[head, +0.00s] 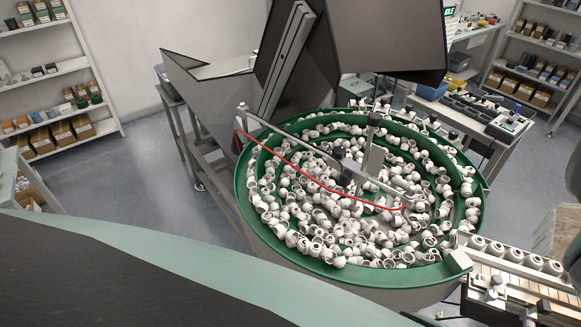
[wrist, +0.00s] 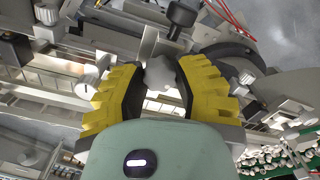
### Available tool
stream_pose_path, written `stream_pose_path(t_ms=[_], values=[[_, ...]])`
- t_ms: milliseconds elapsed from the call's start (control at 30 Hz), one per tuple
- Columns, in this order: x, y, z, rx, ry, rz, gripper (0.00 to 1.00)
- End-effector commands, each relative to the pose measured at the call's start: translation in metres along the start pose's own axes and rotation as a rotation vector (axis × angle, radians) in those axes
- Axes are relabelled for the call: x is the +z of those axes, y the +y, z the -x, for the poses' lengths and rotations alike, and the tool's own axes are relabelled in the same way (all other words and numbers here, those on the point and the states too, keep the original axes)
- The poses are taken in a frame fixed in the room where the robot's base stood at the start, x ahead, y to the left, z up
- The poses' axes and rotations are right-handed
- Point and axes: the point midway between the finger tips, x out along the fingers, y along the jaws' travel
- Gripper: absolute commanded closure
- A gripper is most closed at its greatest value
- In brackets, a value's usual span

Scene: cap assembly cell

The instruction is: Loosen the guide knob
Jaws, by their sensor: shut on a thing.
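My gripper (wrist: 163,66) is in the wrist view, with its yellow, black-lined fingers closed in from both sides on a pale grey, rounded knob, which I take to be the guide knob (wrist: 160,76). The knob sits between the fingers near their tips, in front of metal machine parts. Its lower part and mounting are partly hidden by my gripper. My gripper is not visible in the head view, and I cannot pick out the guide knob there.
A green-rimmed bowl (head: 245,222) full of white caps fills the middle of the head view. A rail with white caps (head: 515,256) stands at its lower right. In the wrist view, a black knob (wrist: 182,13) is just beyond the fingertips, with brackets crowded around.

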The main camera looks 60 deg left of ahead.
Motion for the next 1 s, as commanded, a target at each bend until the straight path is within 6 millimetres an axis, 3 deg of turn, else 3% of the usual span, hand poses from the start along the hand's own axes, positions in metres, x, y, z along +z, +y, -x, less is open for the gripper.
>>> stream_pose_path(t_ms=[233,267,533,1000], values=[[0.0000,0.0009,-0.0006,0.004,0.001,-0.001,1.00],[0.0000,0.0008,-0.0006,0.004,0.001,-0.001,0.65],[0.0000,0.0005,-0.0003,0.002,0.001,-0.001,0.37],[0.0005,0.0015,0.0028,0.004,-0.001,0.003,0.35]])
